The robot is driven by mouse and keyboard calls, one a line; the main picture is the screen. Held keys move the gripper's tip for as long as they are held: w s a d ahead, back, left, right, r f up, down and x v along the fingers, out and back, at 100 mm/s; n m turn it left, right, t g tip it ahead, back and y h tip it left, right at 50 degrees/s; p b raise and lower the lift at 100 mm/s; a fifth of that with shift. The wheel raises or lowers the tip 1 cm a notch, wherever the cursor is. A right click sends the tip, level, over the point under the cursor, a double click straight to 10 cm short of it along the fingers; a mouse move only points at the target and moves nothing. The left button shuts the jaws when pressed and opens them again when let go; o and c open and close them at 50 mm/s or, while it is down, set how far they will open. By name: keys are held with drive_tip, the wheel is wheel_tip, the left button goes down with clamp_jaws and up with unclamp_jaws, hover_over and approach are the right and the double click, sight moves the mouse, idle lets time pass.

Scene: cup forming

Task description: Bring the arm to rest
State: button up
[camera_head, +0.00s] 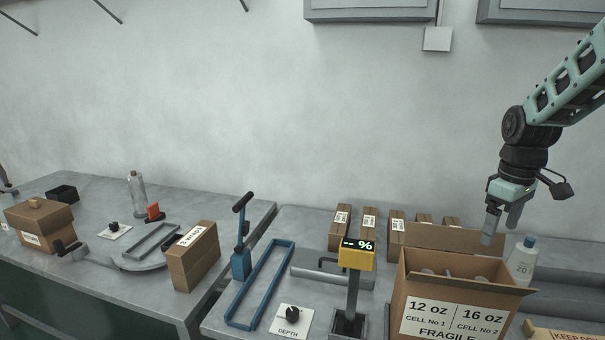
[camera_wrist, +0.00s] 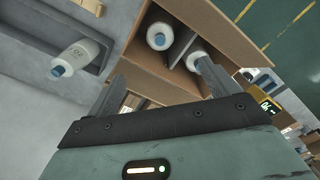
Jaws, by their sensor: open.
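My gripper (camera_head: 502,222) is at the right of the head view, above the back edge of an open cardboard box (camera_head: 455,310). Its two fingers point down and stand apart, with nothing between them. In the wrist view my gripper (camera_wrist: 163,88) shows its spread fingers over the same box (camera_wrist: 225,30). Inside the box are two white bottles with blue caps, a left one (camera_wrist: 160,36) and a right one (camera_wrist: 196,54), in cells split by a divider. The box front reads 12 oz and 16 oz.
A white bottle (camera_head: 522,262) stands right of the box; it also shows in the wrist view (camera_wrist: 75,57). A yellow display post (camera_head: 357,256) stands left of the box. Several small cartons (camera_head: 340,228) line the back. A blue frame (camera_head: 262,285) and depth dial (camera_head: 292,317) lie further left.

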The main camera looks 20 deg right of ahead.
drive_tip(key=s+a+f+n, duration=0.1)
drive_tip(key=a+n, duration=0.2)
drive_tip(key=a, duration=2.3)
drive_tip(key=s+a+f+n+b, duration=0.1)
drive_tip(key=s+a+f+n, duration=0.1)
drive_tip(key=s+a, duration=1.2)
drive_tip(key=shift+s+a+y, duration=0.25)
drive_tip(key=shift+s+y, duration=0.05)
drive_tip(key=shift+s, duration=0.65)
